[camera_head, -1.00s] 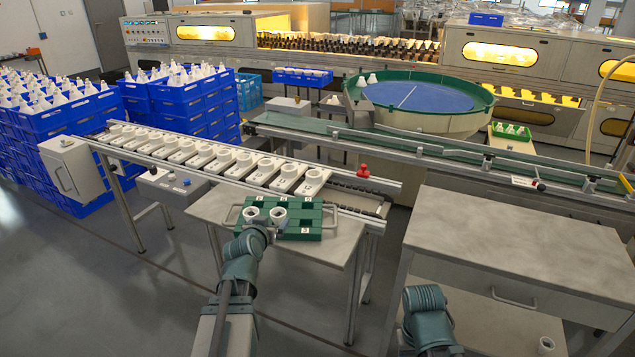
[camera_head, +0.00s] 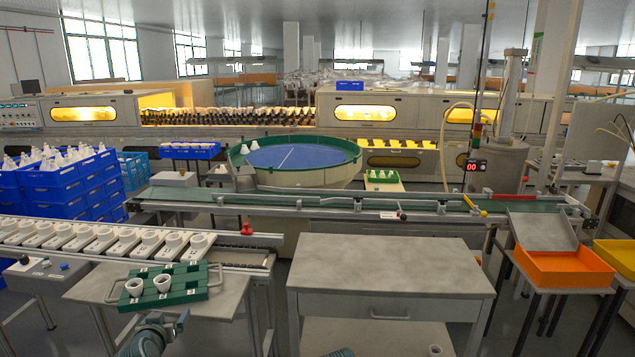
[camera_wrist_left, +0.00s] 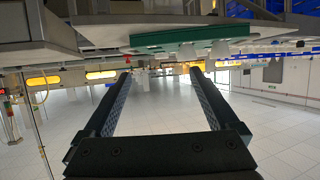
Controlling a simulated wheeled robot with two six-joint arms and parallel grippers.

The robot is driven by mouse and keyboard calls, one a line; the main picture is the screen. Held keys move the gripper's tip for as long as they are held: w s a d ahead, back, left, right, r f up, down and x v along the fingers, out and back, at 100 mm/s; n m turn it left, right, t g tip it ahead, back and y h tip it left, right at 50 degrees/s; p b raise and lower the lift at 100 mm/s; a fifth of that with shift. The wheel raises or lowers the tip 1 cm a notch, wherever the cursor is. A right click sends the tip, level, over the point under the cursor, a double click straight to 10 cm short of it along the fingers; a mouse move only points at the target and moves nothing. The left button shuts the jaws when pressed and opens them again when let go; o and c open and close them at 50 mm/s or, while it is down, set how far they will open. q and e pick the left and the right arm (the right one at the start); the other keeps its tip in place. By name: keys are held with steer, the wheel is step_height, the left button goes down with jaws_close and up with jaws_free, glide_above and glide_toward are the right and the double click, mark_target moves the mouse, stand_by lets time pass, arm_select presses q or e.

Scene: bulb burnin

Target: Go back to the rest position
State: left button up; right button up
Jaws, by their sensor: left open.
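My left gripper (camera_wrist_left: 160,75) is open and empty in the left wrist view, with its two dark fingers spread wide. In the head view my left arm shows at the bottom left, with the left gripper (camera_head: 181,320) just in front of the green tray and apart from it. The tray's edge also shows in the left wrist view (camera_wrist_left: 190,37), which looks upside down. Of my right arm only a sliver shows at the bottom edge; its gripper is out of view.
A grey workbench (camera_head: 390,265) stands in front, its top bare. A rail with white sockets (camera_head: 110,240) runs along the left. Behind are a green conveyor (camera_head: 300,200) and a blue turntable (camera_head: 290,155). An orange bin (camera_head: 565,268) stands at the right.

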arm_select(q)
steer(key=s+d+f+m+g+h, duration=0.1)
steer(key=s+d+f+m+g, duration=0.2)
steer(key=d, duration=0.7)
steer(key=s+d+f+m+g+h, duration=0.15)
steer(key=s+d+f+g, duration=0.3)
steer(key=d, duration=0.45)
steer(key=s+d+f+m+g+h, duration=0.15)
steer(key=s+d+f, duration=0.35)
steer(key=d, duration=0.5)
steer(key=s+d+g+y, duration=0.2)
steer(key=s+d+g, duration=0.2)
steer(key=s, duration=0.5)
step_height(320, 180, up, 13)
steer(key=p, duration=1.3)
steer(key=shift+s+a+f+p, duration=0.15)
steer(key=shift+a+p, duration=0.1)
steer(key=shift+p, duration=0.1)
arm_select(e)
step_height(320, 180, up, 14)
steer(key=shift+s+d+f, duration=0.2)
steer(key=shift+s+d, duration=0.15)
steer(key=shift+s, duration=0.05)
